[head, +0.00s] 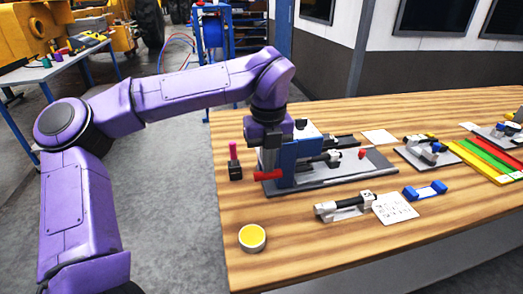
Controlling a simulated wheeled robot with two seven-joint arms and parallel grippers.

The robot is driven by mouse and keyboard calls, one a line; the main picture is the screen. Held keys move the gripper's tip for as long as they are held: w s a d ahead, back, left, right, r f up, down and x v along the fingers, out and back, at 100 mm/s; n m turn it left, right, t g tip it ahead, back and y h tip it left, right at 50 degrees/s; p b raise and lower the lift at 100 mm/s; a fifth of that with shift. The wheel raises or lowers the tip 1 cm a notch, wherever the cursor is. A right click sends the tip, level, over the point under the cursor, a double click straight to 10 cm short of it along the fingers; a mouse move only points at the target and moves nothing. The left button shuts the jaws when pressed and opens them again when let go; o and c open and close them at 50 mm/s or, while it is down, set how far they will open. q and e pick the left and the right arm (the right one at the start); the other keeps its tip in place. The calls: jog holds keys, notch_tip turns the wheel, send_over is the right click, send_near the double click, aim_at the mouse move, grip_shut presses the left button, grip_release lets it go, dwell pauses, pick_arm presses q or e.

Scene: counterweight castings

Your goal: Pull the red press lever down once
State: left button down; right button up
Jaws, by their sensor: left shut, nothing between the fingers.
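The red press lever (268,175) sticks out to the left, about level, from the low front of a blue press (302,154). The press stands on a dark grey base plate (345,168) on the wooden table. My left gripper (269,155) points down just above the lever, at the left side of the press. It is shut and empty. I cannot tell whether its fingertips touch the lever. The arm and gripper hide part of the press behind them. My right gripper is out of view.
A black block with a pink top (233,160) stands left of the press. A yellow round button (252,237) is near the table's front left corner. A metal clamp (345,206), white sheet (395,208) and blue part (425,190) lie in front. Colored strips (485,160) lie right.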

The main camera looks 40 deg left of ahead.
pick_arm(q)
jog(key=shift+f+b, duration=0.4)
jog(key=shift+f, duration=0.3)
jog(key=shift+r, duration=0.1)
notch_tip(320, 180, up, 4)
jog(key=p, duration=0.4)
jog(key=shift+w+a+r, duration=0.1)
jog(key=shift+a+r, duration=0.05)
jog(key=shift+r, duration=0.05)
notch_tip(320, 180, up, 5)
jog(key=p, duration=0.3)
jog(key=shift+f, duration=0.2)
